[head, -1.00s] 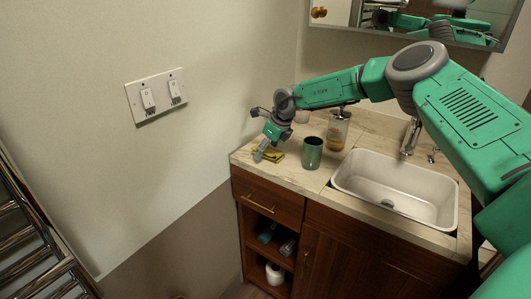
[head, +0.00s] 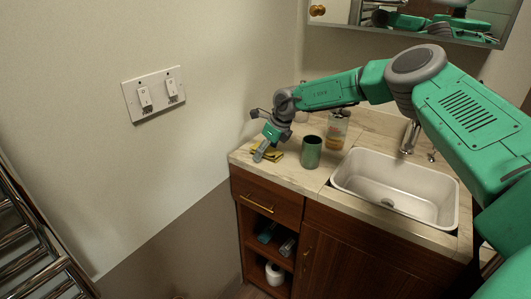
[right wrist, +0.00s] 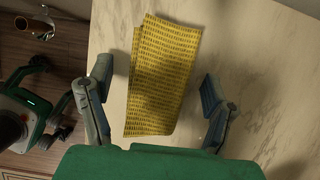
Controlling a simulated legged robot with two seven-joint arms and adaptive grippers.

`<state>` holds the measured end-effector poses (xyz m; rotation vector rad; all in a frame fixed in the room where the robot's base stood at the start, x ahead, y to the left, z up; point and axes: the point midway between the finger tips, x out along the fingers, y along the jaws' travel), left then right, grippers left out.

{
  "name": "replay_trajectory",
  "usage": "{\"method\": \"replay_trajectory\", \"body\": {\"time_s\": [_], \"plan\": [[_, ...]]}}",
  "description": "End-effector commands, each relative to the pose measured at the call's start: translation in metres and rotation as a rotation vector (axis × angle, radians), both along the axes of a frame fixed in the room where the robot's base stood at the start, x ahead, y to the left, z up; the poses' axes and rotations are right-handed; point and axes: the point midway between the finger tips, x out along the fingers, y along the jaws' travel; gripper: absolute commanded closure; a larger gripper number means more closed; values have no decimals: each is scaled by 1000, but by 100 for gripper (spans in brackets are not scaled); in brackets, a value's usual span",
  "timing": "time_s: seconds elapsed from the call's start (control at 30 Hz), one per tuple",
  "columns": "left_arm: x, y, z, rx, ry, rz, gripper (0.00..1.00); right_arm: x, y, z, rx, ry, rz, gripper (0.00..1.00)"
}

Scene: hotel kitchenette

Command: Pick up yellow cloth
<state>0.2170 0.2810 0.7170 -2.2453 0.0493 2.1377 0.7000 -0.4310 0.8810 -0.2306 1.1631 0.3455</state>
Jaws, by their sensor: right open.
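The yellow cloth (right wrist: 160,75) lies folded flat on the countertop in the right wrist view, with a dark printed pattern. In the head view the cloth (head: 279,154) shows only in part, at the left end of the counter, partly hidden by my right gripper. My right gripper (head: 262,148) is open above the cloth. In the right wrist view its fingers (right wrist: 157,100) are spread to the left and right of the cloth, with gaps on both sides. My left gripper is not in the head view.
A green cup (head: 311,152) stands just right of the cloth. Behind it is a soap bottle (head: 337,130). A sink (head: 395,187) with a faucet (head: 410,136) fills the right of the counter (head: 310,182). The wall with switches (head: 153,93) is at the left.

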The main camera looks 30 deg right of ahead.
Motion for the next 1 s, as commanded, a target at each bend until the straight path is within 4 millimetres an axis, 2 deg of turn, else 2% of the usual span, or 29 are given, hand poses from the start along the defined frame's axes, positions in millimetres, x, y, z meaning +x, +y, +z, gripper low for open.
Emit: {"method": "replay_trajectory", "body": {"time_s": [0.17, 0.27, 0.3, 0.33, 0.43, 0.47, 0.67, 0.77, 0.87, 1.0], "plan": [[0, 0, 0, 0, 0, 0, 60, 0, 0, 0, 0, 0, 0, 26], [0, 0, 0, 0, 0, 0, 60, 0, 1, 1, -1, 0, 0, 58], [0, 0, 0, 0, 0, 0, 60, 0, 2, 1, -1, 1, 1, 72], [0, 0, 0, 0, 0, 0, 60, 0, 2, 0, -1, 1, 1, 77], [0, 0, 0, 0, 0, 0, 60, 0, 3, 0, -1, 2, 2, 78], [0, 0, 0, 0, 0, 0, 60, 0, 3, 0, -2, 2, 2, 82], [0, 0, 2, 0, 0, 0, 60, 0, 2, 0, -1, 3, 2, 82], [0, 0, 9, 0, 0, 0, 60, 0, 2, 6, -2, 3, 2, 82], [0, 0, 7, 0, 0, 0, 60, 1, 1, 23, 0, -3, 2, 82], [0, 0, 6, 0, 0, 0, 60, 0, 1, 54, 1, -3, 1, 82]]}}
